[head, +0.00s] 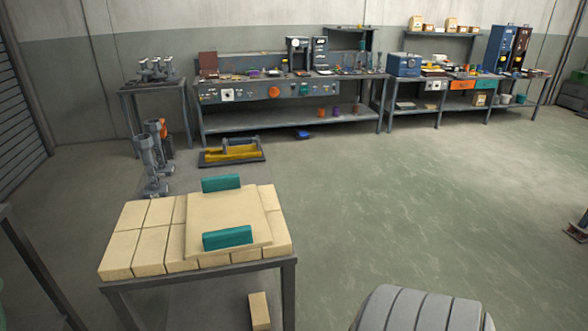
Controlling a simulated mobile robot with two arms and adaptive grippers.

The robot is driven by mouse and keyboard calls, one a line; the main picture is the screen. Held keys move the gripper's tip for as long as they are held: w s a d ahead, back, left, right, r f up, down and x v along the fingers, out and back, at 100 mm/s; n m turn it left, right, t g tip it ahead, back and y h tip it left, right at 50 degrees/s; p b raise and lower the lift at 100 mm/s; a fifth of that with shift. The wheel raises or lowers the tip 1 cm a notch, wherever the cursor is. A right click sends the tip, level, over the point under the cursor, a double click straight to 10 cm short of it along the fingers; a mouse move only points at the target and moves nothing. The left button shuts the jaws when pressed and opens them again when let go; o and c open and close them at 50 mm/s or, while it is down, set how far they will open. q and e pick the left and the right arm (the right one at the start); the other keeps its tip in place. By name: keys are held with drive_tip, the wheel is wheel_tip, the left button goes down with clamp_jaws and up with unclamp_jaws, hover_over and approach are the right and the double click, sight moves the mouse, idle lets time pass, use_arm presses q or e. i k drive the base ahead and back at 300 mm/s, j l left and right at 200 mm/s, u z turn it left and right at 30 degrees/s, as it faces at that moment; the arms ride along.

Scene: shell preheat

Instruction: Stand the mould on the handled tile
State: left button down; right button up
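The handled tile (222,215) is a flat beige slab with two teal bar handles, one on its far edge (221,183) and one on its near edge (228,238). It lies flat on a bed of beige bricks (126,243), and its top between the handles is bare. Several grey, branched shapes (157,70) stand on a small table at the back left; I cannot tell whether one is the mould. Neither of my grippers is in view.
The bricks rest on a dark metal stand (287,294), with a loose brick (259,310) below. Grey upright equipment (148,163) and a yellow-topped tray (231,151) are behind it. Cluttered workbenches (290,118) line the wall.

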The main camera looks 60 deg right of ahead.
sight(223, 214)
drive_tip(key=l+z, duration=0.1)
drive_tip(key=z, duration=1.55)
